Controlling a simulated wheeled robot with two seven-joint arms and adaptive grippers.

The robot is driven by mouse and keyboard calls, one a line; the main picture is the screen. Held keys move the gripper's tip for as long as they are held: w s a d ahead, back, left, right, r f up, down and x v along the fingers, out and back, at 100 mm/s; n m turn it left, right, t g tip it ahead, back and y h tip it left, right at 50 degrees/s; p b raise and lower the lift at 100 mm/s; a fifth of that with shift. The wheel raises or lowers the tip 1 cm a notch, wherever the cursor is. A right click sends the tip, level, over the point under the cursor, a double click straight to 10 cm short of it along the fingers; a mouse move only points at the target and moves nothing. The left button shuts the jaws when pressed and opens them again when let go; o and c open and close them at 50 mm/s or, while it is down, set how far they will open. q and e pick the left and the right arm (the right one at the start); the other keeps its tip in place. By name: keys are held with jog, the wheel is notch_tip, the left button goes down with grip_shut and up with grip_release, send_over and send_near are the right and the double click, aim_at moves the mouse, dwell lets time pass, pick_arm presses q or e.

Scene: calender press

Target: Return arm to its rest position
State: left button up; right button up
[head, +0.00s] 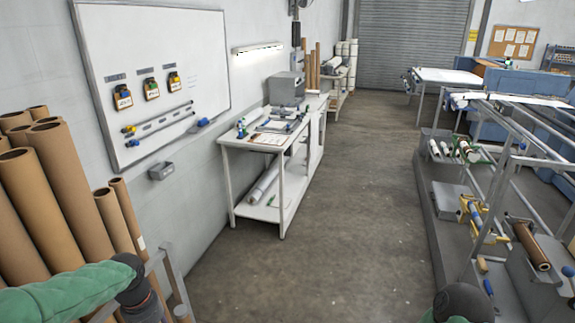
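My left arm (75,290), green with a dark joint, comes in at the bottom left in front of the cardboard tubes. Its gripper is out of the picture. Only a dark, rounded part of my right arm (462,302) shows at the bottom edge, right of the middle. Its gripper is also out of the picture. No object is seen in either hand.
Brown cardboard tubes (65,185) stand in a rack at the left. A metal machine frame (520,150) with rollers stands at the right. The concrete floor (345,220) between them is clear.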

pick_arm(q)
jog(key=d+f+m+h+b, duration=0.1)
jog(key=d+f, duration=0.6)
jog(key=f, duration=0.4)
jog(key=d+f+m+h+b, duration=0.1)
jog(key=d+f+h, duration=0.1)
jog(key=d+f, duration=0.7)
jog(key=s+d+f+b, duration=0.1)
jog(key=s+d+f, duration=0.3)
jog(key=s+f, duration=0.2)
jog(key=s+d+f+m+b, duration=0.1)
jog(key=s+d+f, duration=0.2)
jog(key=s+f, duration=0.4)
jog(key=shift+d+f+h+b, duration=0.3)
jog(key=shift+d+f+b, duration=0.05)
jog(key=shift+f, duration=1.25)
